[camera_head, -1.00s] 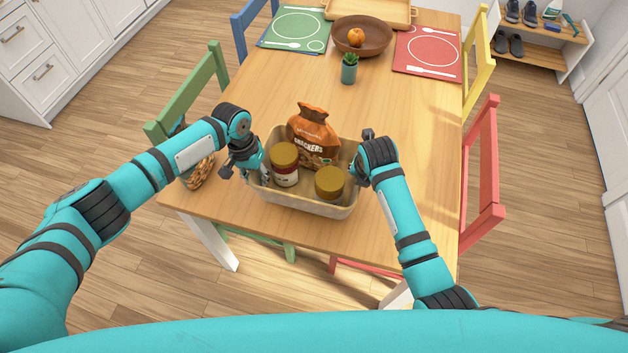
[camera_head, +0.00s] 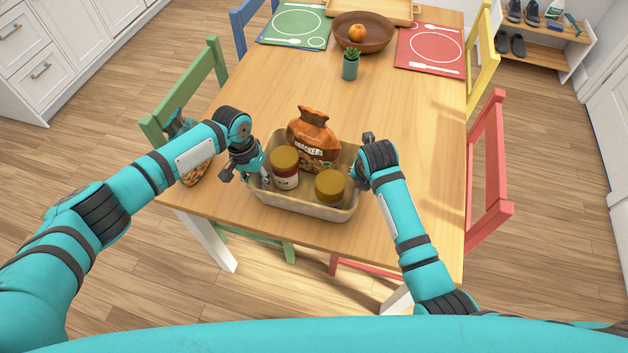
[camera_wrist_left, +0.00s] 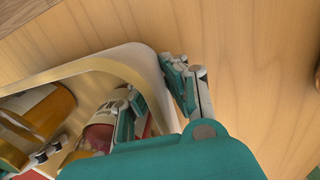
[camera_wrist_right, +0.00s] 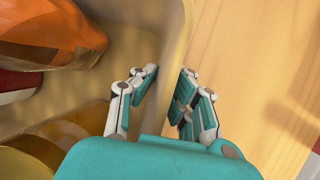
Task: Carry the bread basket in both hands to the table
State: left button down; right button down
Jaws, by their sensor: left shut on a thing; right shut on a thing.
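The bread basket (camera_head: 300,205) is a beige, open, rounded bin over the near end of the wooden table (camera_head: 385,130). It holds an orange crackers bag (camera_head: 313,140) and two gold-lidded jars (camera_head: 285,168) (camera_head: 329,187). My left gripper (camera_head: 262,174) is shut on the basket's left wall; in the left wrist view its fingers (camera_wrist_left: 152,86) straddle the rim. My right gripper (camera_head: 358,174) is shut on the right wall, with fingers (camera_wrist_right: 163,88) on either side of it in the right wrist view. The basket looks about level; whether its bottom touches the table is hidden.
A bag of brown food (camera_head: 194,172) sits at the table's left edge. A potted plant (camera_head: 350,66), a fruit bowl (camera_head: 363,34), green (camera_head: 293,27) and red (camera_head: 432,48) placemats are farther back. Chairs line both sides. The tabletop's middle is clear.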

pick_arm(q)
jog(key=shift+w+a+f+b, duration=0.1)
jog(key=shift+f+b, duration=0.35)
jog(key=shift+f, duration=0.15)
pick_arm(e)
jog(key=shift+w+d+f, duration=0.1)
jog(key=shift+f, duration=0.45)
pick_arm(q)
jog(key=c, duration=1.9)
grip_release()
pick_arm(e)
jog(key=c, duration=1.9)
grip_release()
jog(key=shift+f, duration=0.1)
pick_arm(q)
jog(key=o, duration=0.4)
pick_arm(e)
jog(key=o, duration=0.4)
pick_arm(q)
jog(key=shift+o, duration=0.2)
pick_arm(e)
jog(key=shift+o, duration=0.2)
jog(key=shift+s, duration=0.2)
